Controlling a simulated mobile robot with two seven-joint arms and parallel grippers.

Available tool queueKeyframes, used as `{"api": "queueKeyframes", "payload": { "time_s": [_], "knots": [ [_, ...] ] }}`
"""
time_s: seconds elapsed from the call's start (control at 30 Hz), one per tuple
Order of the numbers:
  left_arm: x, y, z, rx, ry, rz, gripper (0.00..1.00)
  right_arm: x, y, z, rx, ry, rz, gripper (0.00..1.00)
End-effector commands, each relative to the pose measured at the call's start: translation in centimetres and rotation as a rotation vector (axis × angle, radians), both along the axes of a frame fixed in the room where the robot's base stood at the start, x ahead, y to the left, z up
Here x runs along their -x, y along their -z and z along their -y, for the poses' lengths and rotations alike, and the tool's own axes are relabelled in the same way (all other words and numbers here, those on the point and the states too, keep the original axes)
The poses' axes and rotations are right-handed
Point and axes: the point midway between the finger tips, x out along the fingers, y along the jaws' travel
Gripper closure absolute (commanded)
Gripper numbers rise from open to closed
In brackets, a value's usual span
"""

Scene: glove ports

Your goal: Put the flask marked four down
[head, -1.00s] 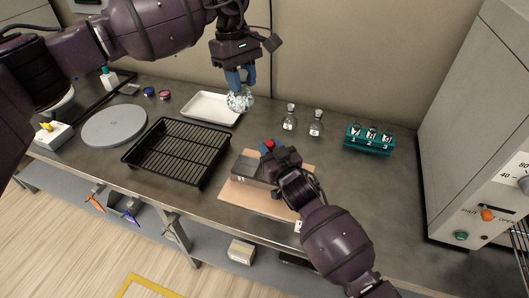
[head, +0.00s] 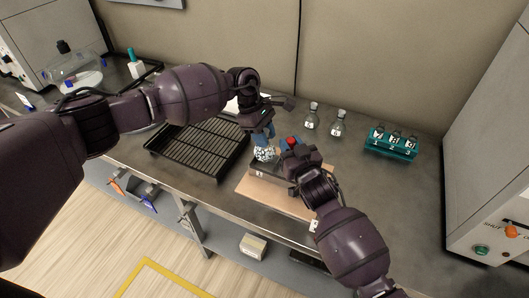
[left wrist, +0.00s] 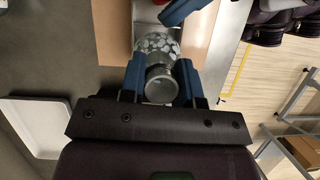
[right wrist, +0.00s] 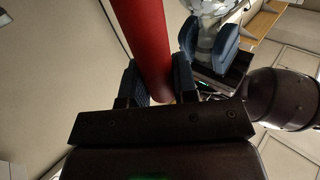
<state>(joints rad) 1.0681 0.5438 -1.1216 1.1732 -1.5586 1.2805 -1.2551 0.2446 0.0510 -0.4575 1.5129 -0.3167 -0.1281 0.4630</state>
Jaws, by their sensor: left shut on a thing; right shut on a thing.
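My left gripper (head: 265,140) is shut on the neck of a glass flask (head: 266,154) with white, speckled contents. The left wrist view shows the flask's round mouth (left wrist: 161,87) between the fingers and its speckled body (left wrist: 157,43) beyond. The flask is over or at a grey box (head: 262,173); I cannot tell whether it touches. No number is readable on it. My right gripper (head: 292,150) is shut on a red rod (head: 291,141), large in the right wrist view (right wrist: 146,45). The flask's glass (right wrist: 203,8) also shows there, close by.
The box stands on a tan board (head: 270,194). Two labelled flasks (head: 311,117) (head: 337,125) stand behind. A teal rack (head: 390,145) numbered 1, 2, 3 is at right.

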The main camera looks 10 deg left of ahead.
Motion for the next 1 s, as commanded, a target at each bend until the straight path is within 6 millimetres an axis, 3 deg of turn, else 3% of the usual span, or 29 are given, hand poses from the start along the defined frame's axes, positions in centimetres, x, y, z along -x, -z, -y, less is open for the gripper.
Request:
{"api": "queueKeyframes", "payload": {
  "time_s": [0.5,0.93,0.97,1.0],
  "knots": [
    [0.0,5.0,0.0,-0.001,0.001,-0.002,1.0,0.0,0.0,0.0,0.0,0.0,0.0,1.0],
    [0.0,5.6,0.0,-0.001,0.001,0.001,1.0,0.0,0.0,0.0,0.0,0.0,0.0,1.0],
    [0.0,5.7,0.0,-0.001,0.001,0.001,0.69,0.0,0.0,0.0,0.0,0.0,0.0,1.0],
    [0.0,5.6,-0.1,-0.001,0.001,0.001,0.62,0.0,0.0,0.0,0.0,0.0,0.0,1.0]
  ]
}}
